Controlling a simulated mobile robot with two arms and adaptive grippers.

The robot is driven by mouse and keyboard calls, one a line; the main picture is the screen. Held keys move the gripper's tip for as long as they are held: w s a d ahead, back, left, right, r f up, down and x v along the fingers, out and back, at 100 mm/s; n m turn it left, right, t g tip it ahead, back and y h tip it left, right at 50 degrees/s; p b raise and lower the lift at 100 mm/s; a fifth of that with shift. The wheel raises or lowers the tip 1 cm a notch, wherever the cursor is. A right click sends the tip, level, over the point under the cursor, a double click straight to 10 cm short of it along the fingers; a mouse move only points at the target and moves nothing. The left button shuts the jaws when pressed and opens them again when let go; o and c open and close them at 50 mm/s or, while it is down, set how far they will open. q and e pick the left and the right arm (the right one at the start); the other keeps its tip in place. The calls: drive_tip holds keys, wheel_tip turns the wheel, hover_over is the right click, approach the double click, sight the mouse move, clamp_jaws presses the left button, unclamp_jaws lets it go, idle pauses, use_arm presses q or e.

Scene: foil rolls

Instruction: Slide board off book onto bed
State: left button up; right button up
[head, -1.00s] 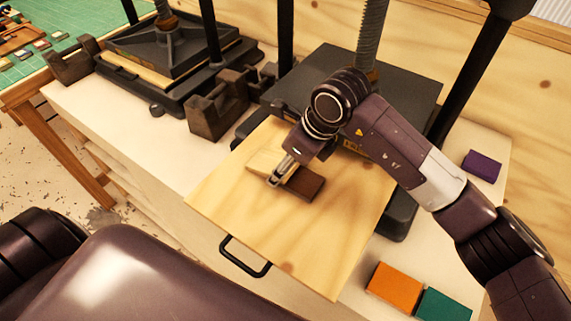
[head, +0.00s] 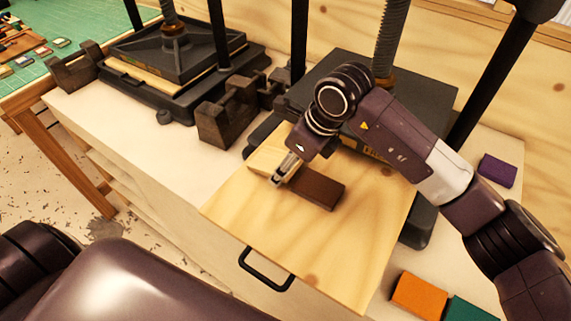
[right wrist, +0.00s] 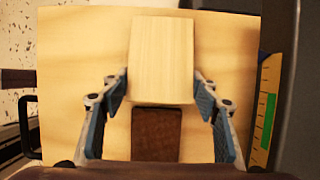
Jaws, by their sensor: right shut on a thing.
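The pale wooden board (head: 266,160) is a small block at the far left of the brown book (head: 320,190). Both are over the large light-wood bed (head: 262,222) with a black handle. My right gripper (head: 281,176) is shut on the board. In the right wrist view, the board (right wrist: 162,58) lies between the blue-padded fingers (right wrist: 160,84), and most of the book (right wrist: 156,132) shows bare below it. A dark line runs along their border; I cannot tell whether the board still overlaps the book's end. My left gripper is not in view.
A dark press (head: 425,95) stands behind the bed. A second press (head: 175,70) and dark iron blocks (head: 228,120) stand at the left. Orange (head: 419,294), green (head: 470,310) and purple (head: 497,170) blocks lie at the right. The bed's front is bare.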

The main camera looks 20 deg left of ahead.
drive_tip(key=o, duration=0.9)
drive_tip(key=shift+c, duration=0.2)
drive_tip(key=o, duration=0.4)
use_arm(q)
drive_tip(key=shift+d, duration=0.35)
use_arm(e)
drive_tip(key=v, duration=1.2)
drive_tip(key=shift+s, duration=0.1)
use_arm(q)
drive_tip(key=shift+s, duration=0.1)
